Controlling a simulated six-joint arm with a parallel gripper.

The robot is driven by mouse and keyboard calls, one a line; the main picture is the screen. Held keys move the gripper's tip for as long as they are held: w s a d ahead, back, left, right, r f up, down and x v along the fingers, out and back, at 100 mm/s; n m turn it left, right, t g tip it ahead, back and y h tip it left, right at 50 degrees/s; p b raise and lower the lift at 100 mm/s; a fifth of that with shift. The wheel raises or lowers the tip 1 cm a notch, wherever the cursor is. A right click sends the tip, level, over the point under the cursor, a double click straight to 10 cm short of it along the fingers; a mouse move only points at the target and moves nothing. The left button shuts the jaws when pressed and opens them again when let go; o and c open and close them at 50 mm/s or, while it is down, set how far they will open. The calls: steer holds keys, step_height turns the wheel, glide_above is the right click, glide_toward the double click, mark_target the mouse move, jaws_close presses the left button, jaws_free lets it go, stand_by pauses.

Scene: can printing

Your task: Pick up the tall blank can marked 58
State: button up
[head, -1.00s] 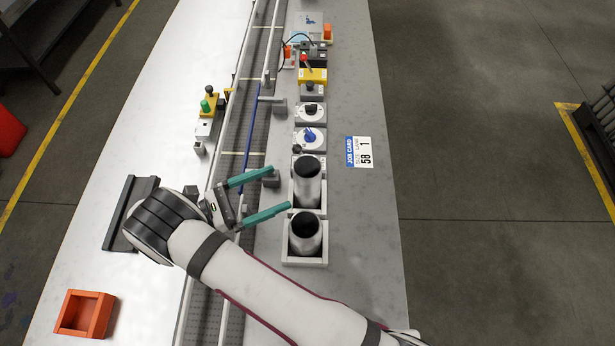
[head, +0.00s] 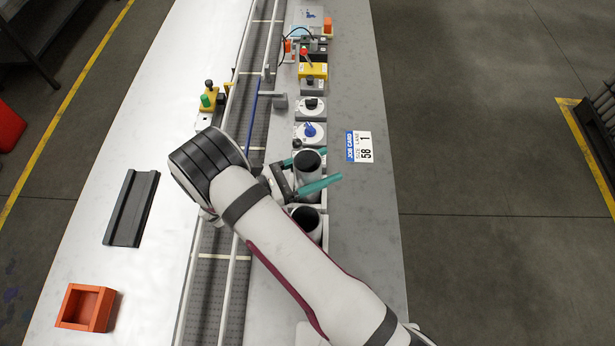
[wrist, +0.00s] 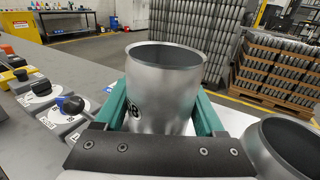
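The tall blank can (head: 308,161) stands upright, open end up, in the farther holder in the head view. In the wrist view the can (wrist: 165,95) fills the middle, a dark marking ending in 8 partly showing at its left. My gripper (head: 318,167) is open around it, one teal finger on each side. The fingers (wrist: 162,112) look close to the wall; I cannot tell whether they touch. In the head view the far finger is partly hidden by the can.
A second, shorter-looking can (head: 305,220) stands just nearer, close to my gripper; it also shows in the wrist view (wrist: 287,150). The job card (head: 359,147) reads 58 and 1. Dial boxes (head: 310,132) lie beyond. The conveyor (head: 213,270) runs alongside on the left.

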steer(key=c, duration=0.8)
steer(key=shift+o, duration=0.2)
steer(key=shift+r, duration=0.1)
